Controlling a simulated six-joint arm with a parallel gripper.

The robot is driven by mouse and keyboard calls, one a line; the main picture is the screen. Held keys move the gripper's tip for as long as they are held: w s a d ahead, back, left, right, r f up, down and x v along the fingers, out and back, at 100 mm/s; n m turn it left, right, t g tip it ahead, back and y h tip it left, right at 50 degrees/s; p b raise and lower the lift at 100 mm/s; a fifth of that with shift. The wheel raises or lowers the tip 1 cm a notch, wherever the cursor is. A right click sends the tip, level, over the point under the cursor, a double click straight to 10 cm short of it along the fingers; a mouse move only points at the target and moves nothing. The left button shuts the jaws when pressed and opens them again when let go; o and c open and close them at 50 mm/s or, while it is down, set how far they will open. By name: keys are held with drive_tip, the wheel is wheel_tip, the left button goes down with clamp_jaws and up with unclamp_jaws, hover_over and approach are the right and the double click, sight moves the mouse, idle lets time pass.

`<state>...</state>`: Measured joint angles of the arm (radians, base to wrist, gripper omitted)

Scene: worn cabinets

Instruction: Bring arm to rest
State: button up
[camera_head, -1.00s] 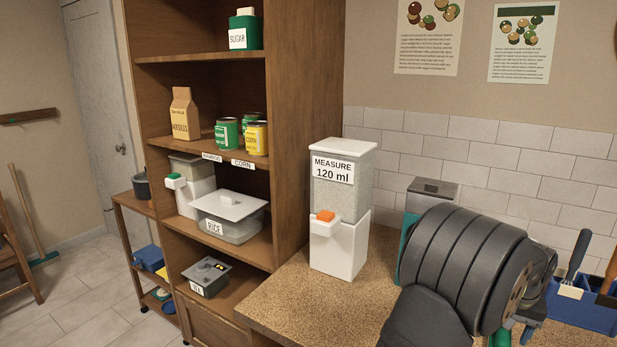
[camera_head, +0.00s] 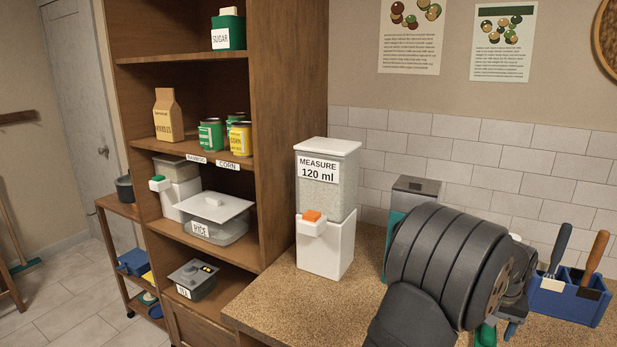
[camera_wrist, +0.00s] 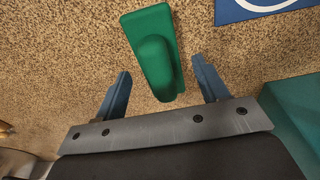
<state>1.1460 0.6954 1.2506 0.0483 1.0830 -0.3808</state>
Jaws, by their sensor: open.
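My gripper (camera_wrist: 163,88) shows in the wrist view with its two blue-grey fingers spread apart. A green object with a raised rounded handle (camera_wrist: 155,55) lies on the speckled counter ahead of and partly between the fingers. Nothing is clamped between the fingers; whether they touch the green object I cannot tell. In the head view my dark arm fills the lower right above the counter (camera_head: 285,305), and most of the gripper is hidden behind it.
A white dispenser (camera_head: 327,255) labelled MEASURE 120 ml stands left of my arm. A grey-topped teal thing (camera_head: 415,186) stands behind the arm. A blue holder (camera_head: 570,303) with handled tools is at the right. Wooden shelves (camera_head: 290,110) with food containers rise at the left.

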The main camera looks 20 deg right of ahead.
wheel_tip(320, 180, down, 2)
drive_tip(key=shift+f, duration=0.1)
drive_tip(key=r, duration=0.5)
drive_tip(key=shift+s+d+r, duration=0.1)
drive_tip(key=shift+s, duration=0.2)
drive_tip(key=s+a+r, duration=0.1)
drive_tip(key=s+r, duration=0.6)
drive_tip(key=s, duration=0.3)
drive_tip(key=w+a+f+n, duration=0.2)
drive_tip(key=w+a+n, duration=0.2)
drive_tip(key=w+a, duration=1.05)
drive_tip(key=w+a+f+n, duration=0.1)
drive_tip(key=w+a+n, duration=0.1)
drive_tip(key=a, duration=0.7)
drive_tip(key=w+a+n+y, duration=0.1)
drive_tip(key=w+a+n, duration=0.2)
drive_tip(key=a, duration=0.6)
drive_tip(key=shift+w+a+f, duration=0.25)
drive_tip(key=shift+w+f, duration=0.1)
drive_tip(key=shift+w, duration=0.15)
